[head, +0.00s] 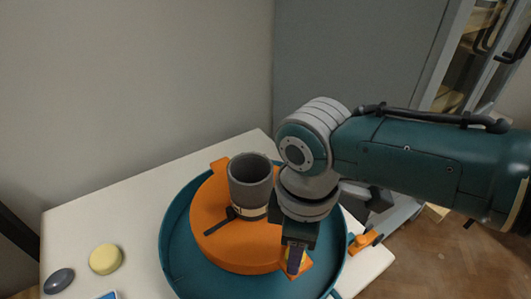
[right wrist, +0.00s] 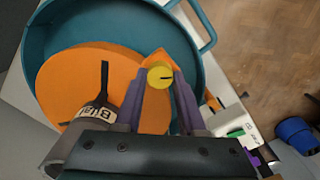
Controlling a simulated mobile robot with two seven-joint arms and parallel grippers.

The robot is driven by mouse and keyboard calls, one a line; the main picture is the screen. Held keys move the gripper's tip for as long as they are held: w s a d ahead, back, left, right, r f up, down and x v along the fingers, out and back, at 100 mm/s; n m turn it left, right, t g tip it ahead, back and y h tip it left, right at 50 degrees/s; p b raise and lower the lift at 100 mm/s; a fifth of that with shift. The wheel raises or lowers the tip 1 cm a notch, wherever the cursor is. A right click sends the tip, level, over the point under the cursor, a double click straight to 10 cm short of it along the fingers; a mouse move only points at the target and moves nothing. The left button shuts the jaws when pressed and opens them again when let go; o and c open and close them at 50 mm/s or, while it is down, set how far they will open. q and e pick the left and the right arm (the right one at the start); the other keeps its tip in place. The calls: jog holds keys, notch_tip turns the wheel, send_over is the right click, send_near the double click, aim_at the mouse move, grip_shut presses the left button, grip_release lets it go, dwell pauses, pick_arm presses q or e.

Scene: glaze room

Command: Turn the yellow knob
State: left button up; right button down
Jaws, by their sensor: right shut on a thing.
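The yellow knob (right wrist: 160,77) is a small round cap with a dark line across its top, in the right wrist view. It sits at an orange corner tab beside the round orange body (head: 240,257). My right gripper (right wrist: 162,84) points down with its two purple fingers on either side of the knob, shut on it. In the head view my right gripper (head: 296,262) is at the near right edge of the orange body, and its fingers mostly hide the knob. My left gripper is in neither view.
The orange body lies in a wide teal basin (head: 171,262) on a pale table (head: 75,226). A grey cup (head: 250,184) stands on it beside my right wrist. A yellow disc (head: 105,259) and a dark grey oval (head: 59,281) lie at the left. A blue bucket (right wrist: 297,134) stands on the floor.

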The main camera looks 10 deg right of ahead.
jog(key=shift+m, duration=0.5)
jog(key=c, duration=0.5)
grip_release()
jog(key=shift+r, duration=0.1)
jog(key=shift+r+p, duration=0.35)
jog(key=shift+p, duration=0.1)
notch_tip(320, 180, up, 9)
jog(key=p, duration=0.3)
